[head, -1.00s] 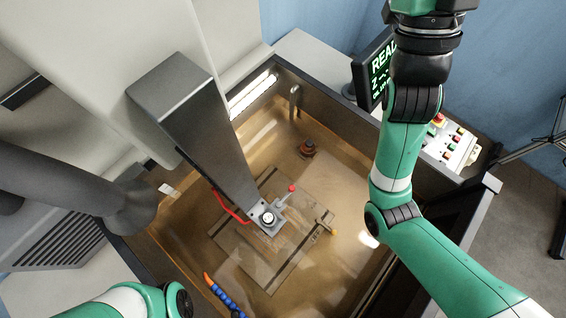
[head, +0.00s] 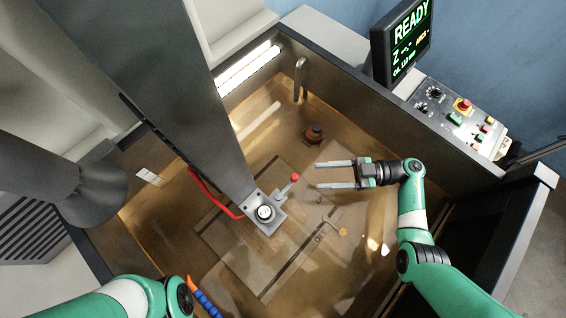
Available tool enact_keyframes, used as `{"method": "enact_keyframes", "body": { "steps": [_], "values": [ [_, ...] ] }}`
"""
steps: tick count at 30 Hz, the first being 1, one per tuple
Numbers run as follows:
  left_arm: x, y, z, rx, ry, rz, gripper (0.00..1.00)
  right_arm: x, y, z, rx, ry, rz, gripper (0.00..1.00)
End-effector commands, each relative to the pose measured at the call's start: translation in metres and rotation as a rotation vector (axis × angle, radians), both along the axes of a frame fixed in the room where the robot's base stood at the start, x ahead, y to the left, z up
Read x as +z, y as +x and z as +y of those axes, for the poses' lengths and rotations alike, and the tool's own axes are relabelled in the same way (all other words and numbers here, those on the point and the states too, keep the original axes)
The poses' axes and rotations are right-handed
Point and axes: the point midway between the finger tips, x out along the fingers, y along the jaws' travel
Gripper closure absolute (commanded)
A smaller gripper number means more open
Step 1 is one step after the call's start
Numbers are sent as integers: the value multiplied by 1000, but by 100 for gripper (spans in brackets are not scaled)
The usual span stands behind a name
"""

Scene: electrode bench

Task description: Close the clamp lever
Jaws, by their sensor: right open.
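The clamp lever (head: 287,187) is a short grey handle with a red knob (head: 295,177) at its end. It sticks out to the upper right from the clamp head (head: 265,212) at the bottom of the grey column (head: 190,90). My right gripper (head: 318,174) is open and empty, its two fingers pointing left toward the red knob. The fingertips are a short way right of the knob and look apart from it. My left arm shows at the lower left, but its gripper is out of view.
The tank (head: 540,190) has raised dark walls around a brown floor with a flat plate (head: 240,265). A red cable (head: 215,195) runs beside the column. A brown round fitting (head: 314,133) stands behind my right gripper. A blue and orange hose (head: 205,300) is at the front.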

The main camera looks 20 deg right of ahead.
Motion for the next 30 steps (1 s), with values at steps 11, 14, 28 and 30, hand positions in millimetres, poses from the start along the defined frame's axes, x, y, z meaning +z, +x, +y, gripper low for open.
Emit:
{"method": "enact_keyframes", "body": {
  "steps": [11, 14, 28, 30],
  "values": [
    [-2, 0, 0, 0, 0, 0, 0, -1, 28, 69, 6, -1, -5, 44],
    [-6, 0, 0, 0, 0, 0, 0, -1, 35, 86, 4, -1, -6, 44],
    [-8, 0, 0, 0, 0, 0, 0, 1, 44, 103, -1, 0, -6, 48],
    [-8, 0, 0, 0, 0, 0, 0, 1, 44, 103, -1, 0, -6, 61]
  ]
}}
